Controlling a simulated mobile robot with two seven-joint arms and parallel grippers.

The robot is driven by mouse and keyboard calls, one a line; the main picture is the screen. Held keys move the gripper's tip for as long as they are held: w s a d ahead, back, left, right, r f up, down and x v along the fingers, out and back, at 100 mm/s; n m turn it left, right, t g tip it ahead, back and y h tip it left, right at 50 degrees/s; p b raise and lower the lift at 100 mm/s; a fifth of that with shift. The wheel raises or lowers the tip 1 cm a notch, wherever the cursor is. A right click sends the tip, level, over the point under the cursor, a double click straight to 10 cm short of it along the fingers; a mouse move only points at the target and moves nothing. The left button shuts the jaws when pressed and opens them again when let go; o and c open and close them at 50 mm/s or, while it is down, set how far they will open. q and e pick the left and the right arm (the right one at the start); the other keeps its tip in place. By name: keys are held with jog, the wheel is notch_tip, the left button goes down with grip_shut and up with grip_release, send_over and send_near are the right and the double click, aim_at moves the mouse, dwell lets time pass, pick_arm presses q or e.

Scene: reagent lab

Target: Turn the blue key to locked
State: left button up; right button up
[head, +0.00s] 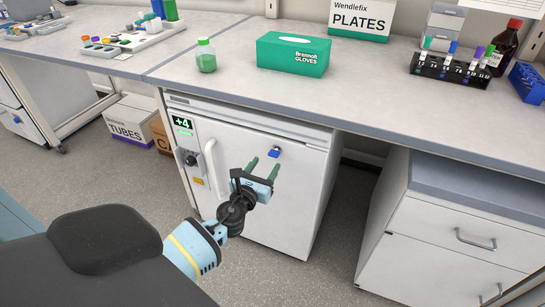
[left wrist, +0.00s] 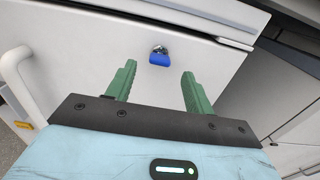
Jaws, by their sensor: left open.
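The blue key (head: 275,152) sits in a round metal lock on the white front of the under-bench fridge (head: 256,203). In the left wrist view the blue key (left wrist: 159,59) shows its flat bow, wider than tall, below the metal lock. My left gripper (head: 263,163) is open and empty, its green fingers pointing toward the fridge door. In the left wrist view the left gripper (left wrist: 158,80) has one finger on each side below the key, and nothing between them. The fingers look apart from the key. My right gripper is not in view.
The fridge's white handle (head: 210,160) and a dial (head: 191,159) are left of the key. The bench edge (head: 250,109) overhangs above. A drawer cabinet (head: 455,235) stands at the right, with open floor between.

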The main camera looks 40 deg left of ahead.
aim_at(272, 155)
pick_arm(q)
jog(key=b+x, duration=0.1)
jog(key=x, duration=0.4)
jog(key=shift+f, duration=0.1)
jog(key=shift+w, duration=0.3)
jog(key=shift+c, duration=0.4)
jog(key=c, duration=0.9)
